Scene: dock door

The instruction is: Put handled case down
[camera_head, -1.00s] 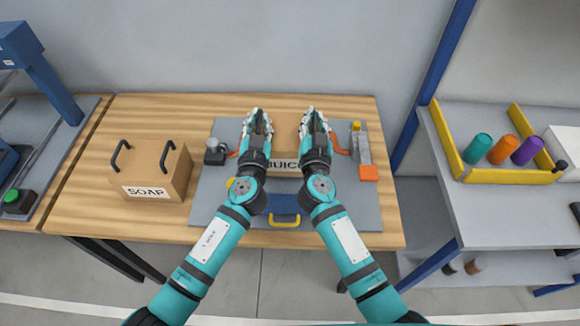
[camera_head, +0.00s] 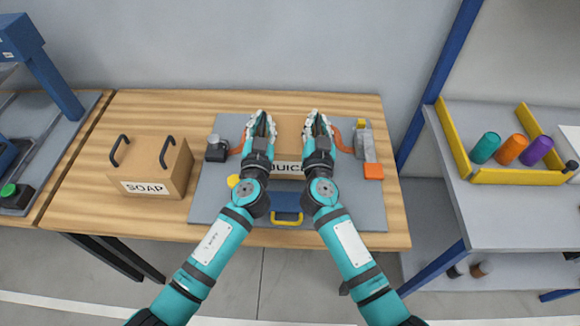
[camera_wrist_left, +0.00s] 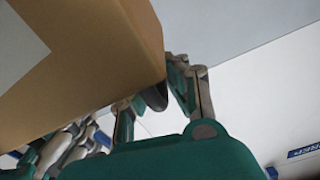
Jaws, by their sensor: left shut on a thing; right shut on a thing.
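The handled case is a tan box marked JUICE (camera_head: 289,133), seen between my two forearms in the head view. My left gripper (camera_head: 260,124) is at its left side and my right gripper (camera_head: 317,124) at its right side, both shut on it. In the left wrist view the case (camera_wrist_left: 95,50) fills the upper left, with a dark handle (camera_wrist_left: 155,97) by the left gripper's fingers (camera_wrist_left: 160,95). The case is over the grey mat (camera_head: 212,190); whether it touches the mat is hidden.
A second handled box marked SOAP (camera_head: 150,170) stands left on the wooden table (camera_head: 120,110). A dark clamp-like item (camera_head: 216,148), a grey piece with an orange block (camera_head: 373,171) and a blue item with a yellow handle (camera_head: 287,207) flank the case. Bare wood lies behind.

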